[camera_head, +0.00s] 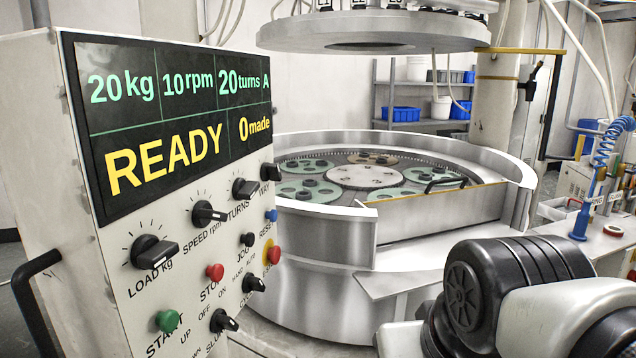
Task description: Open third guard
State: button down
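The round lapping machine (310,255) stands in the middle, with a raised silver guard wall (480,150) around its plate. At its front right is a straight guard panel (440,214) with a yellowish top edge, and a black bar handle (445,183) shows just above that edge. The panel spans between the curved wall ends and looks closed. I see no number on the guards, so I cannot tell which is the third. Black and white links of my arm fill the lower right and hide part of the machine's base. My gripper is not in view.
A control panel (120,220) with knobs and buttons stands close at left; its display (170,120) reads READY and 0 made. A large upper plate (375,32) hangs raised over the machine. A bench (600,240) with a blue coiled hose (605,150) is at right.

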aim_at(401, 219)
jog(key=i+l+z, duration=0.1)
jog(key=i+l, duration=0.25)
jog(key=i+l+z, duration=0.1)
jog(key=i+l, duration=0.15)
jog(key=i, duration=0.3)
